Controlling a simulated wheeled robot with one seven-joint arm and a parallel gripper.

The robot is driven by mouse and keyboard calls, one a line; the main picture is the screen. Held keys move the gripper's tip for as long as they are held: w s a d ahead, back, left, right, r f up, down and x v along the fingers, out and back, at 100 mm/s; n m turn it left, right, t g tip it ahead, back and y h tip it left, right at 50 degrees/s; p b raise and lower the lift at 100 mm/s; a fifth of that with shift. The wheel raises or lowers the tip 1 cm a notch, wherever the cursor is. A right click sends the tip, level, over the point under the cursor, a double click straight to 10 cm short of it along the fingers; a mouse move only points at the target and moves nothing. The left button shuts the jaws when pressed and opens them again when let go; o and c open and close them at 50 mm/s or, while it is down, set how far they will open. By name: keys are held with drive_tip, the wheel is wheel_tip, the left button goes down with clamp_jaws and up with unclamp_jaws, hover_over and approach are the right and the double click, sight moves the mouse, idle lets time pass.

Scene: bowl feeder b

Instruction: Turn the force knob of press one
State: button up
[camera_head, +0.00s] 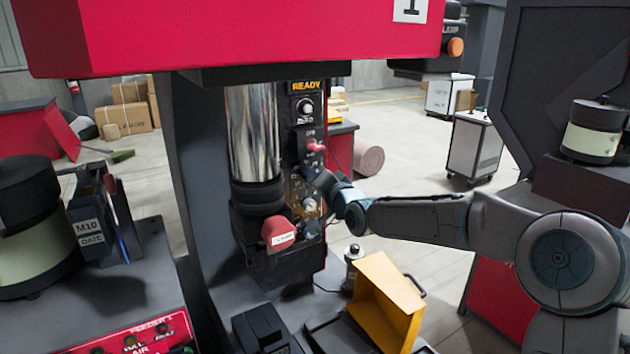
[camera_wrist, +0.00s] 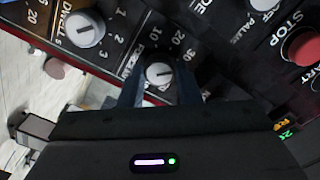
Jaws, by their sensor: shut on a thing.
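There my gripper appears to hide the knob.
Beside the force knob are the dwell knob (camera_wrist: 84,29) and the red stop button (camera_wrist: 301,46). A yellow chute (camera_head: 385,300) and a small silver canister (camera_head: 353,268) stand below my arm.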

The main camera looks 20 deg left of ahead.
idle(0.5)
drive_tip(key=o, duration=1)
drive_tip(key=shift+b+v, duration=0.65)
drive_tip(key=shift+v, duration=6.3)
